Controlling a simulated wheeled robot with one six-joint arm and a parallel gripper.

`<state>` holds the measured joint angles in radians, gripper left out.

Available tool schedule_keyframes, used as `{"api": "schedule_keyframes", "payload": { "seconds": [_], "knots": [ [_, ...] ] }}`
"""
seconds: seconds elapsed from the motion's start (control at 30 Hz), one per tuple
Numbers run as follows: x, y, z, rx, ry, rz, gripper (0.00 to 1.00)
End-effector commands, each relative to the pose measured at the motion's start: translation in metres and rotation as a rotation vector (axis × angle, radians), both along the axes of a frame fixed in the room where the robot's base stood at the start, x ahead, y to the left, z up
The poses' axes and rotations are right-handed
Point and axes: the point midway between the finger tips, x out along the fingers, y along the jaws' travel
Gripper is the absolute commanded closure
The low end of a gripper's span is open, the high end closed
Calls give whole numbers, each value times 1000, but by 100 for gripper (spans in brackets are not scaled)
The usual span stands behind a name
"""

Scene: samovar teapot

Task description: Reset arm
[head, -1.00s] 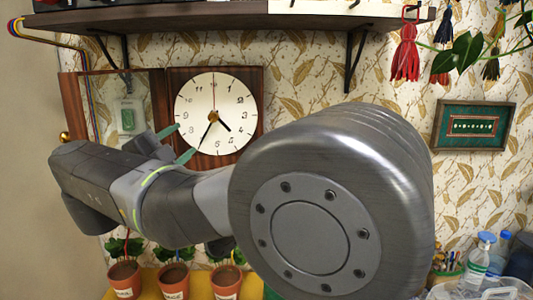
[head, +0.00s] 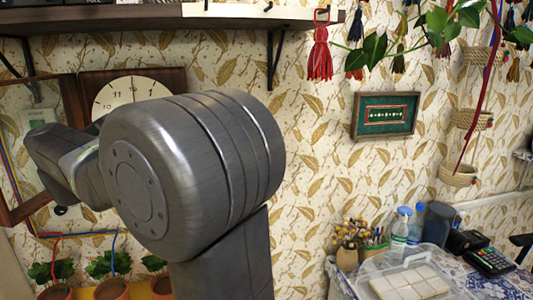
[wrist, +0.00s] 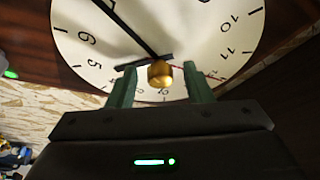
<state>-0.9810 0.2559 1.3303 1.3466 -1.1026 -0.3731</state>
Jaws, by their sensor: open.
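My gripper (wrist: 160,88) is open in the wrist view, its two green fingers apart with nothing held between them. Behind the fingers is a white clock face (wrist: 200,40) with dark hands and a brass centre knob (wrist: 160,73). The knob shows in the gap between the fingers; I cannot tell the distance to it. In the head view my arm covers much of the clock (head: 130,90) and hides the gripper's fingers.
A shelf (head: 150,20) runs above the clock. Potted plants (head: 112,285) stand below. A framed picture (head: 385,115) hangs on the wall. At right, a table holds a clear container (head: 405,275), bottles (head: 400,228) and a card terminal (head: 488,262).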

Motion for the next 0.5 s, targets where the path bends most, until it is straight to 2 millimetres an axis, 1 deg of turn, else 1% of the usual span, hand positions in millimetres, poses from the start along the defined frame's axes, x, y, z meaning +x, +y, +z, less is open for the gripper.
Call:
{"api": "schedule_keyframes", "payload": {
  "seconds": [0.33, 0.43, 0.5],
  "knots": [
    [-3, 1, -1, -1, 0, 1, 54],
    [-11, 2, -3, 0, 0, 2, 54],
    [-20, 3, -5, 0, 0, 4, 54]
  ]
}}
